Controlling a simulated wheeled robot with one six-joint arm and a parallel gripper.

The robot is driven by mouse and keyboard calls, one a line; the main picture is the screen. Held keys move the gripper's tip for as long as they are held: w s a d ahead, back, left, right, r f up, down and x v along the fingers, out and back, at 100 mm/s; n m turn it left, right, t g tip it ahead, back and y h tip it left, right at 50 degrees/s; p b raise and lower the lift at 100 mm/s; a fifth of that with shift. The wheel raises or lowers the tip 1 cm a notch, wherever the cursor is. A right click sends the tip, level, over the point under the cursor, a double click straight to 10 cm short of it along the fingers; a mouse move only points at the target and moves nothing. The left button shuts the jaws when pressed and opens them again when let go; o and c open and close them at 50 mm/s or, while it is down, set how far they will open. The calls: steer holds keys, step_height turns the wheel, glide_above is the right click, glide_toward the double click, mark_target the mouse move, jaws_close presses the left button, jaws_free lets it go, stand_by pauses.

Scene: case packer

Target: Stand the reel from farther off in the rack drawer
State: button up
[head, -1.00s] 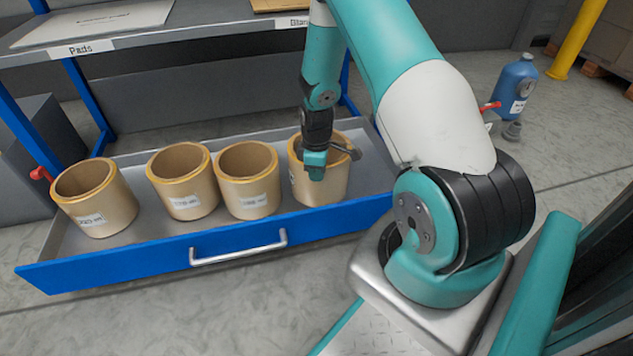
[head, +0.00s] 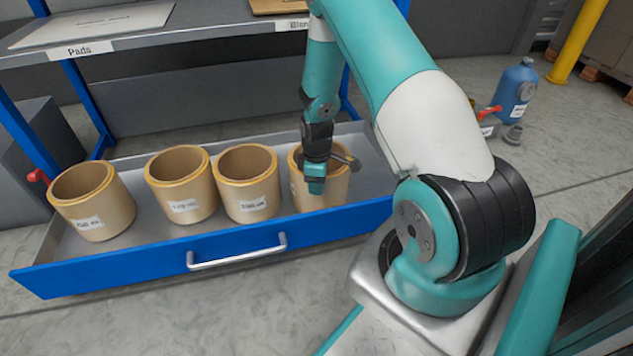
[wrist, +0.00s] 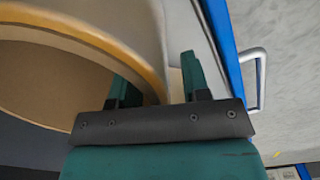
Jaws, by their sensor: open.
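A tan cardboard reel (head: 332,190) with a yellowish rim and a white label stands upright at the right end of the open blue rack drawer (head: 120,268). My gripper (head: 316,180) is at this reel's near wall, pointing down. In the wrist view, the open fingers (wrist: 158,82) straddle the reel's wall (wrist: 152,45), one inside the rim and one outside. Whether either finger touches the wall, I cannot tell. Three similar labelled reels stand in the drawer to the left: one beside it (head: 250,197), one mid-left (head: 185,200) and one at the left end (head: 98,212), which looks tilted.
The drawer handle (head: 238,256) sticks out in front. A shelf (head: 215,32) labelled Pads overhangs the drawer's back. A blue bottle (head: 514,95) stands on the floor at right. The drawer has a gap between the left-end and mid-left reels.

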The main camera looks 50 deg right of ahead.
step_height(320, 180, up, 12)
steer(key=p, duration=0.7)
steer(key=shift+f, duration=0.1)
steer(key=s+a+r+t+y, duration=0.1)
steer(key=s+a+r+y, duration=0.15)
steer(key=a+r, duration=1.8)
steer(key=s+a+r+y, duration=0.1)
steer(key=s+a+r, duration=0.3)
steer(key=s, duration=0.4)
steer(key=s+a+r+g, duration=0.1)
steer(key=s+a+r, duration=0.3)
steer(key=s+a, duration=0.3)
steer(key=shift+s+a+r+y, duration=0.25)
steer(key=shift+s+y, duration=0.1)
steer(key=shift+s, duration=0.6)
